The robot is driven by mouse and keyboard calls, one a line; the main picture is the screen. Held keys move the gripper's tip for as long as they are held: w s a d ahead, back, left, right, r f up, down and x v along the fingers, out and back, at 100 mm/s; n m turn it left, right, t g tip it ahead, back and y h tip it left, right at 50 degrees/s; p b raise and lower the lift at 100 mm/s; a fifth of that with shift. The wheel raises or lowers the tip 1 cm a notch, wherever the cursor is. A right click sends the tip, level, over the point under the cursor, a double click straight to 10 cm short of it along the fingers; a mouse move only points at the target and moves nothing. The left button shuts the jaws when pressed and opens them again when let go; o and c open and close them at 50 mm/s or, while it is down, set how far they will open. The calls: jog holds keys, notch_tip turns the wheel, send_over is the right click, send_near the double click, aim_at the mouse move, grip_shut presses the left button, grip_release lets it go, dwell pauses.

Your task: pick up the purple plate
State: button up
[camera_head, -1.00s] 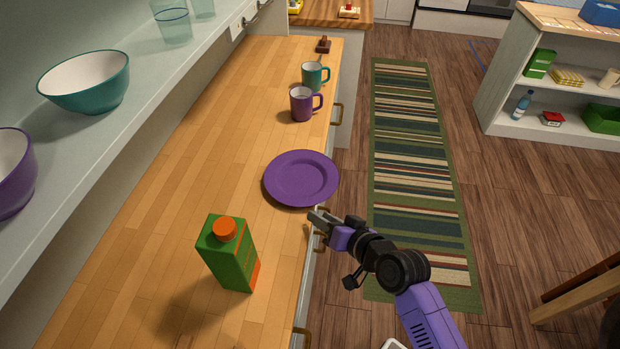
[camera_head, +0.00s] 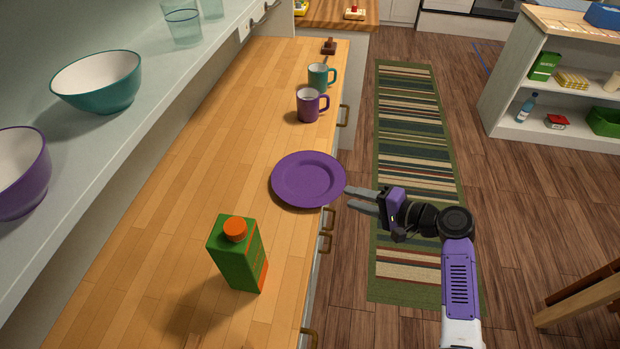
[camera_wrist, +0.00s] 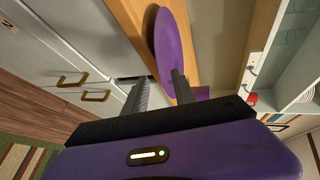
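The purple plate (camera_head: 308,180) lies flat on the wooden counter, its right rim at or slightly past the counter's front edge. It also shows in the wrist view (camera_wrist: 172,45), seen nearly edge-on beyond the fingers. My gripper (camera_head: 354,198) is just right of the plate's rim, beyond the counter edge, with its fingers pointing left toward it. In the wrist view the two fingers (camera_wrist: 156,88) are apart. The plate's rim appears close to the right finger; I cannot tell whether they touch. Nothing is held.
A green carton (camera_head: 238,255) with an orange cap stands nearer on the counter (camera_head: 190,200). A purple mug (camera_head: 310,106) and a teal mug (camera_head: 320,77) stand beyond the plate. A shelf with bowls (camera_head: 98,82) overhangs the left side. Drawer handles (camera_head: 327,243) project below the front edge.

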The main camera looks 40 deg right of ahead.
aim_at(339, 194)
jog(key=p+x, duration=0.1)
jog(key=x, duration=0.4)
jog(key=shift+f, duration=0.15)
jog(key=shift+c, duration=0.2)
grip_shut()
dwell(1.1)
